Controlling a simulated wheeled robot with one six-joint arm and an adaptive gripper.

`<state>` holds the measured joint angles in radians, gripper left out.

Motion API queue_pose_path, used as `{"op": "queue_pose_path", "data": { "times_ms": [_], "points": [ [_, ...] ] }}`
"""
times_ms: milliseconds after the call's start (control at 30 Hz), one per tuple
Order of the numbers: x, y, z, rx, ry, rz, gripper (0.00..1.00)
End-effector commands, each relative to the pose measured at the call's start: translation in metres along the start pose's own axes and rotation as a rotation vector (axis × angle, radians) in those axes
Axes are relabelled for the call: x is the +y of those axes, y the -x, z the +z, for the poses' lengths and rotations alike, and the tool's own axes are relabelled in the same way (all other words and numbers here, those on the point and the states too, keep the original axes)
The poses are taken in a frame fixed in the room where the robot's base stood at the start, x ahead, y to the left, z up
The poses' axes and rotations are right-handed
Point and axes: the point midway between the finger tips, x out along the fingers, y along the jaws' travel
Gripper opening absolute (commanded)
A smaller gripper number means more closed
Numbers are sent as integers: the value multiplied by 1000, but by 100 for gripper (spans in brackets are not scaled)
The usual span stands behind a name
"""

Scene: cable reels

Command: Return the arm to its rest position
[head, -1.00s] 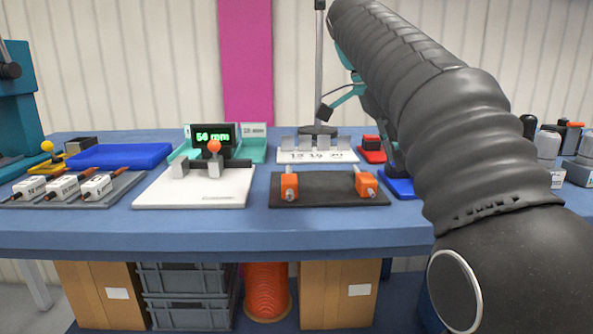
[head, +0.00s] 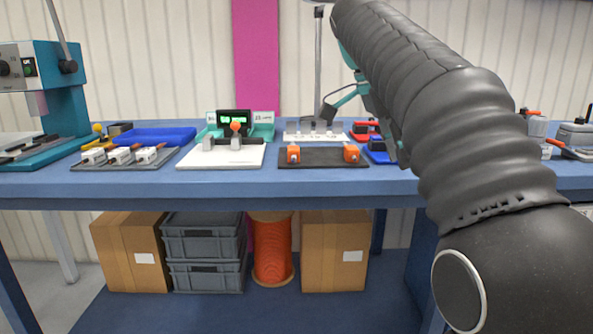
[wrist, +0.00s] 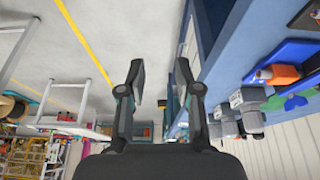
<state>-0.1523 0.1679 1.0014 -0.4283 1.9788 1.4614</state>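My arm rises on the right of the head view and bends up and back; its black sleeve covers the right part of the bench. In the wrist view my gripper (wrist: 158,80) shows with its two dark fingers apart and nothing between them. It points along the bench's edge, with grey floor to the left and the blue bench (wrist: 222,50) to the right.
The blue bench (head: 230,188) carries a white board (head: 215,157), a dark mat (head: 322,160) with orange clamps, a blue tray (head: 150,136) and a teal press (head: 62,105). Beneath stand boxes (head: 130,250), grey crates (head: 203,245) and an orange reel (head: 272,250).

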Motion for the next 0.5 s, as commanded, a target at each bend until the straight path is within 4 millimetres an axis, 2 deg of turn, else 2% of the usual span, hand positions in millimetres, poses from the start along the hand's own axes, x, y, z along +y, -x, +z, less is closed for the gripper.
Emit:
{"op": "queue_pose_path", "data": {
  "times_ms": [267,500],
  "points": [
    [-20,-4,4,1,194,-79,33],
    [-46,-35,24,-6,466,-131,33]
  ]
}}
